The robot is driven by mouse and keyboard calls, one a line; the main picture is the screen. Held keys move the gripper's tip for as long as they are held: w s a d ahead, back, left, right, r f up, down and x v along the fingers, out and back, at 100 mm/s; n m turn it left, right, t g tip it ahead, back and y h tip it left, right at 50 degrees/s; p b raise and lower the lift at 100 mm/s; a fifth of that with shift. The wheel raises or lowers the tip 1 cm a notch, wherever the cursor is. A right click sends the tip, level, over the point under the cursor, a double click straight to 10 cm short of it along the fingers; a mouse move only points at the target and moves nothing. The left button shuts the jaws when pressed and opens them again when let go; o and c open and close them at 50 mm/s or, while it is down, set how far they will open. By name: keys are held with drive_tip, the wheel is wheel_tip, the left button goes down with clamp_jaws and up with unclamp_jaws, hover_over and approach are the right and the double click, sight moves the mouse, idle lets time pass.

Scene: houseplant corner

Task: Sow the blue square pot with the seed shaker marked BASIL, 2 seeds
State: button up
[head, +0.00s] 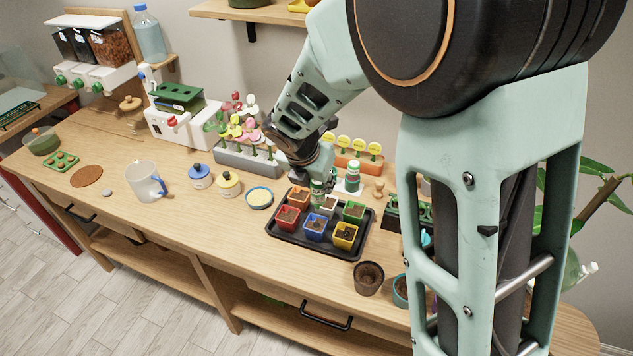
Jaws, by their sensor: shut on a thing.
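The blue square pot (315,228) stands in the front row of a black tray (283,246), between a red pot (287,218) and a yellow pot (344,236). It holds dark soil. My gripper (316,178) is over the back of the tray and is shut on a small green seed shaker (318,188). The shaker is behind the blue pot in the picture, near the orange and white pots. Its label is too small to read, and my gripper hides part of it. I cannot make out any seeds in the blue pot.
Orange (299,196), white (327,205) and green pots (354,211) fill the back row. Another green-and-white shaker (352,178) stands behind the tray. A brown pot (368,278) stands in front. Bare wood lies front left.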

sight(316, 200)
drive_tip(key=shift+a+f, duration=0.15)
drive_tip(key=shift+a, duration=0.05)
wheel_tip(316, 200, down, 6)
drive_tip(key=b, duration=0.5)
drive_tip(key=shift+b, duration=0.4)
drive_tip(key=shift+s+f+b, duration=0.1)
drive_tip(key=shift+f+b, duration=0.2)
drive_tip(key=shift+f, duration=0.1)
idle(1.7)
wheel_tip(316, 200, up, 7)
drive_tip(key=p, duration=0.7)
drive_tip(key=shift+r, duration=0.1)
idle(0.5)
wheel_tip(316, 200, down, 6)
drive_tip(key=b, duration=0.5)
drive_tip(key=shift+f+b, duration=0.45)
drive_tip(key=shift+f, duration=0.1)
idle(1.5)
